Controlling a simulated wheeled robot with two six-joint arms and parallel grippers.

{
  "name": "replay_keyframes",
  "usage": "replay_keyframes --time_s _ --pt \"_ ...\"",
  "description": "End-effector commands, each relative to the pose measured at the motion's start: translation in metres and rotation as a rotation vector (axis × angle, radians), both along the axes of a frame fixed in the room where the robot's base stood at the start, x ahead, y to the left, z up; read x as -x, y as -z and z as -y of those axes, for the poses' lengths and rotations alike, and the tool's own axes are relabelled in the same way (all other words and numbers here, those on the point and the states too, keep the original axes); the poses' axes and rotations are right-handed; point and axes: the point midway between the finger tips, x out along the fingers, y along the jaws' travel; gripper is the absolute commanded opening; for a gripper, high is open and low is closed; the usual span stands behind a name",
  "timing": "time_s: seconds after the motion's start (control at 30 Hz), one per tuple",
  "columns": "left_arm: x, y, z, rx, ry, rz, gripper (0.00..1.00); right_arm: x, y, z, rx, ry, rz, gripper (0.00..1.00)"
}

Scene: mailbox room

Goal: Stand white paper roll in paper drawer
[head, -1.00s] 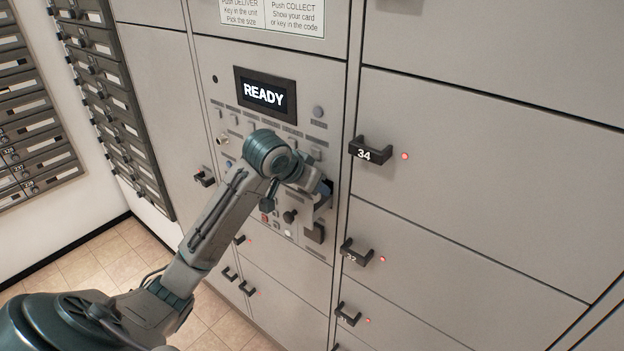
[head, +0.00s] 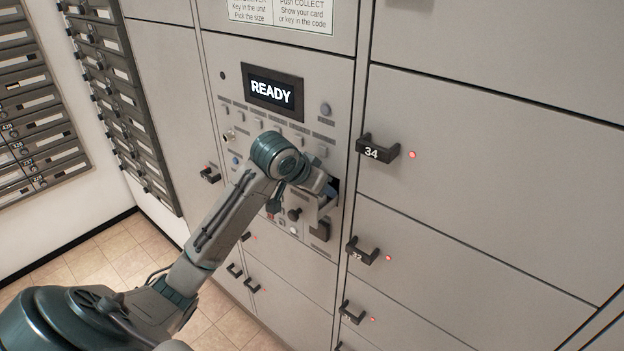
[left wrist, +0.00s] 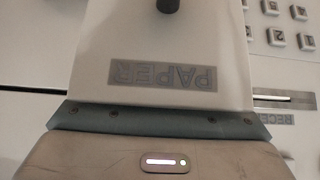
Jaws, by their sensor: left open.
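The paper drawer (head: 319,213) is at the lower right of the machine's panel and stands out from it, with a dark opening (head: 335,184) behind. My left gripper (head: 326,191) is at the drawer; my wrist covers part of it. The left wrist view shows a pale front with an upside-down "PAPER" label (left wrist: 162,76) and a dark knob (left wrist: 167,5), close in front of my gripper body. The fingertips are hard to make out there, and I see nothing held. The white paper roll is not visible in either view. My right gripper is not in view.
The panel has a READY screen (head: 271,92), several buttons and a dark knob (head: 294,214). Locker handles such as 34 (head: 378,149) jut out to the right. Mailboxes (head: 125,105) line the left wall. The tiled floor (head: 110,257) is clear at lower left.

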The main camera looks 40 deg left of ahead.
Motion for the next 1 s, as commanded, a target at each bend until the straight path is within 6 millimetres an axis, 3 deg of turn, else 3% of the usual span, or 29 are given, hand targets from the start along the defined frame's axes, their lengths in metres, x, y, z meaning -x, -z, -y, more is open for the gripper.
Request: replay_keyframes --time_s 0.1,0.63,1.0 --pt "0.001 -0.016 0.0 -0.003 0.002 0.013 0.57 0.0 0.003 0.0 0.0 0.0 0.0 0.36" --pt "0.068 -0.089 -0.007 -0.005 0.0 0.011 0.57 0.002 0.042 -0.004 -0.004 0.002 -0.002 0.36" --pt "0.079 -0.102 -0.008 -0.001 0.0 0.006 0.57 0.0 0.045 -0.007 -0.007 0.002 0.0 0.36"
